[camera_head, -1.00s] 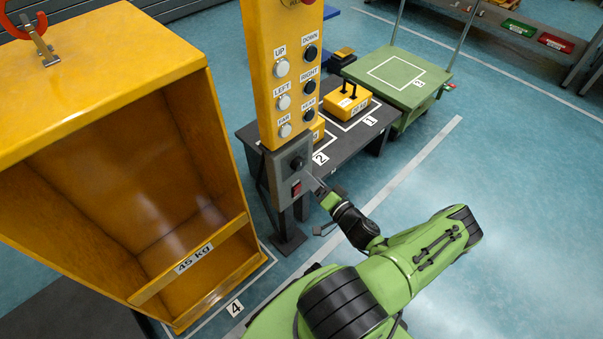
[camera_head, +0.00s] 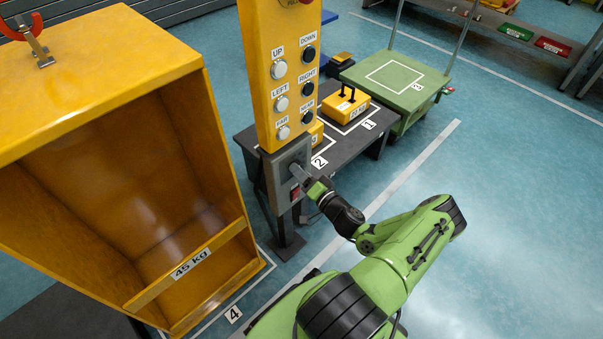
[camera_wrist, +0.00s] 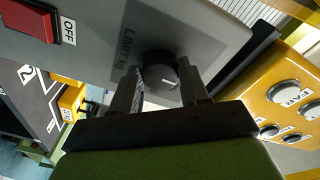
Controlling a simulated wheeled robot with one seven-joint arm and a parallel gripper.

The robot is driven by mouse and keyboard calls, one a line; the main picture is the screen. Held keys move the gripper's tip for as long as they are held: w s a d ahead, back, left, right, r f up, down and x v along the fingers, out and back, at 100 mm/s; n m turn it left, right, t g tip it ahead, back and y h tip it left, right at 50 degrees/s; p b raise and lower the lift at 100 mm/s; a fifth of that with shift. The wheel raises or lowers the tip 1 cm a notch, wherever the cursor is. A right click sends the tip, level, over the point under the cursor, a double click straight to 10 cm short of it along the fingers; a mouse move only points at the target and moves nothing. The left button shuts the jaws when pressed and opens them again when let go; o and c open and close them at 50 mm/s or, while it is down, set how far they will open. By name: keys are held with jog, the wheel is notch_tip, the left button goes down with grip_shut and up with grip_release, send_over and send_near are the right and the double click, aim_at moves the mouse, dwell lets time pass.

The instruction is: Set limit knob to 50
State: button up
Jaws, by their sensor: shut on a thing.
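The limit knob (camera_wrist: 160,74) is a round black dial with a white pointer mark, on a grey panel (camera_wrist: 90,45) labelled LIMIT kg. In the wrist view my gripper (camera_wrist: 162,88) has one finger on each side of the knob and is shut on it. The scale numbers around the knob cannot be read. In the head view my gripper (camera_head: 299,174) reaches the grey box (camera_head: 275,172) at the foot of the yellow button pendant (camera_head: 268,75) and hides the knob.
A red OFF switch (camera_wrist: 28,20) sits beside the knob on the same panel. Pendant buttons (camera_wrist: 284,93) stand close by. A large yellow 45 kg crate (camera_head: 130,290) is at the left. A dark table (camera_head: 345,150) with yellow weights stands behind.

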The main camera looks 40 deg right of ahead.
jog(key=shift+d+r+m+g+y+p, duration=0.2)
jog(key=shift+m+p, duration=0.55)
jog(key=shift+m, duration=1.7)
jog(key=shift+a+r+m+g+y+p, duration=0.1)
jog(key=shift+m+g+y+p, duration=0.4)
jog(key=shift+m, duration=1.9)
jog(key=shift+d+r+m+t+y+p, duration=0.1)
jog(key=shift+m+p, duration=0.85)
jog(key=shift+m, duration=1.5)
jog(key=o, duration=1.1)
jog(key=shift+c, duration=0.2)
